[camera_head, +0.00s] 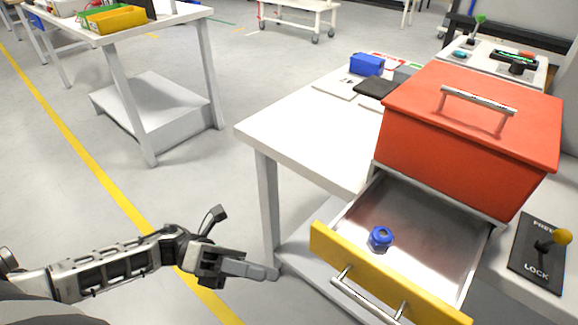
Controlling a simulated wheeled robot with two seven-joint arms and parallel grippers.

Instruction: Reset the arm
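My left arm comes in from the left edge. Its gripper (246,243) is over the floor, left of the workbench and the open drawer. Its two fingers are spread well apart, one pointing up and one pointing right, with nothing between them. It touches nothing that I can see. My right arm and gripper are not in view.
A red box (470,125) with a handle stands on the white workbench (300,128). Its yellow-fronted drawer (385,277) is pulled out, with a small blue reel (380,238) inside. A lever panel (538,254) is at right.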

